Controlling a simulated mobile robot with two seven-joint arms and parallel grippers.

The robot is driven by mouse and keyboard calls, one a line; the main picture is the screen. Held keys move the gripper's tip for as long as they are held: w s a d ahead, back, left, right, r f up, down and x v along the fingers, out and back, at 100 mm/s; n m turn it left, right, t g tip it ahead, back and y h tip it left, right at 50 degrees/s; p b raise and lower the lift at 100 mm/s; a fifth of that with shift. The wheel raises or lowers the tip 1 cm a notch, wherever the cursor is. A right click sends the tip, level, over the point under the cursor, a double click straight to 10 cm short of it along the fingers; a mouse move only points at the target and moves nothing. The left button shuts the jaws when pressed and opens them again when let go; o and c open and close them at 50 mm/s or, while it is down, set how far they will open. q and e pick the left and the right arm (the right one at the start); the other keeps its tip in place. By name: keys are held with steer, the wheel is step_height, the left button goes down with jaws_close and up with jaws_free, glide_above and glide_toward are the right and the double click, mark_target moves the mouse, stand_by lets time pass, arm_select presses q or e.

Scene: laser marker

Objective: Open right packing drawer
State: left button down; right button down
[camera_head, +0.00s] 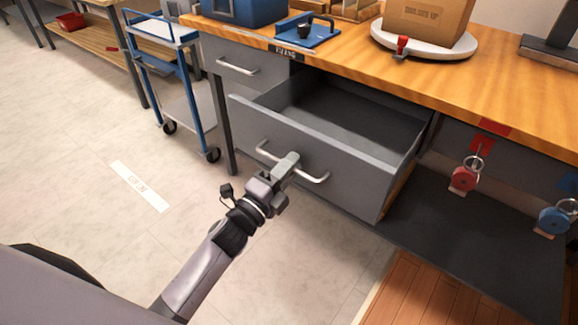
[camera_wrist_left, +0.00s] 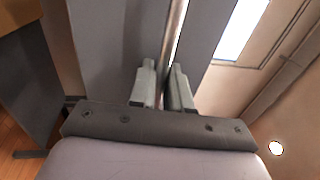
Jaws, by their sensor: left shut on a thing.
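A grey drawer (camera_head: 300,140) under the wooden workbench is pulled out, and its dark inside is visible and looks empty. A silver bar handle (camera_head: 312,178) runs across its front panel. My left gripper (camera_head: 288,163) is shut on the middle of this handle. In the left wrist view the handle bar (camera_wrist_left: 174,45) passes between the two fingers of my left gripper (camera_wrist_left: 164,88). A second grey drawer (camera_head: 245,55), with its own bar handle, sits shut further left. My right gripper is not in view.
The wooden benchtop (camera_head: 480,85) holds a cardboard box (camera_head: 428,20) on a white round turntable and a blue fixture (camera_head: 308,32). A blue trolley (camera_head: 185,95) stands left of the bench. Red (camera_head: 463,178) and blue (camera_head: 553,220) tags hang at right. The floor before the drawer is clear.

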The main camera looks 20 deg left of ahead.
arm_select(q)
steer(key=shift+s+a, duration=0.15)
steer(key=shift+s, duration=0.35)
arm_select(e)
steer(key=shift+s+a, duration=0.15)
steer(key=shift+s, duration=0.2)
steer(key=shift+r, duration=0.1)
arm_select(q)
steer(key=c, duration=1.3)
jaws_free()
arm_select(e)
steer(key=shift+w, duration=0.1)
arm_select(q)
steer(key=v, duration=0.7)
